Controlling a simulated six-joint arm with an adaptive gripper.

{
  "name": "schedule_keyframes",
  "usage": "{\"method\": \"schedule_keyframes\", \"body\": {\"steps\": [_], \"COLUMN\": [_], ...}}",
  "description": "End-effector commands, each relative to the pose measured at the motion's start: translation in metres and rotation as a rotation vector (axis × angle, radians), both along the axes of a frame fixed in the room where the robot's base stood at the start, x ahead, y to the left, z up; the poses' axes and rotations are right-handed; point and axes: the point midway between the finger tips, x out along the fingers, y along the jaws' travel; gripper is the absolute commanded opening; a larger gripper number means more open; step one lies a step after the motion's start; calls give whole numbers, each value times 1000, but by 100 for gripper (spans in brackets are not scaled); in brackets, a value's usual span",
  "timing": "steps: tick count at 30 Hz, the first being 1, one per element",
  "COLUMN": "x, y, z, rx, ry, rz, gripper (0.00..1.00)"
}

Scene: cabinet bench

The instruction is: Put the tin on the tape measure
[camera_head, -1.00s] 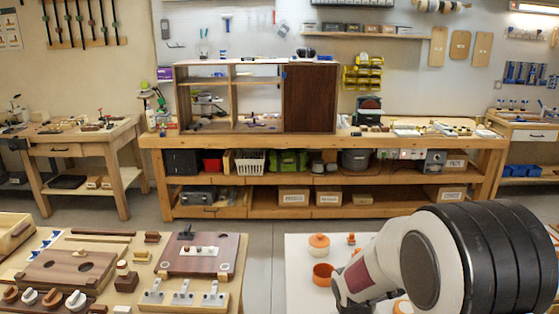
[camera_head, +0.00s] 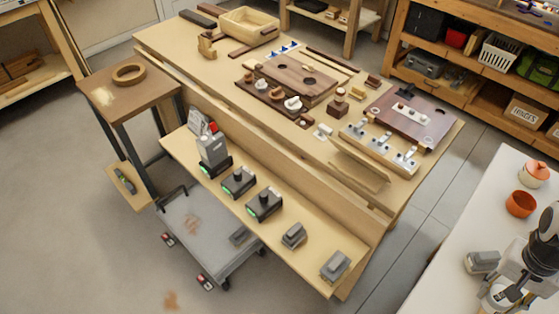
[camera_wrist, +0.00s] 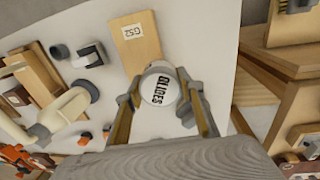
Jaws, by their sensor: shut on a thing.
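A round white tin (camera_wrist: 159,87) with dark lettering on its lid is between the two fingers of my gripper (camera_wrist: 160,100) in the wrist view. The fingers press on its sides. In the head view my gripper (camera_head: 508,296) is at the lower right, over the white table, with the pale tin partly hidden. I cannot pick out the tape measure for certain. A grey block-like thing (camera_head: 482,262) lies on the white table just left of my gripper. A grey thing also shows near the right finger in the wrist view (camera_wrist: 186,112).
The white table (camera_head: 470,215) also bears an orange pot (camera_head: 520,203) and a lidded orange jar (camera_head: 535,173). In the wrist view a tan board (camera_wrist: 135,42) marked with a label lies beyond the tin. A wooden workbench (camera_head: 225,65) with many parts stands to the left.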

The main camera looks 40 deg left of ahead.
Motion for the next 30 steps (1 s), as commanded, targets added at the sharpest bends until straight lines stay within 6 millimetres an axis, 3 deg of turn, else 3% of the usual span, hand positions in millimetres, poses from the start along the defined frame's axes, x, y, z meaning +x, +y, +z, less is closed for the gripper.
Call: {"method": "schedule_keyframes", "body": {"steps": [5, 11, 20, 30], "x": [6, 16, 24, 15], "y": [19, 58, 135, 226], "z": [-5, -14, -33, -57], "rx": [5, 17, 39, 64], "ry": [0, -1, -3, 2], "rz": [23, 70, 153, 246], "gripper": [2, 2, 2, 2]}}
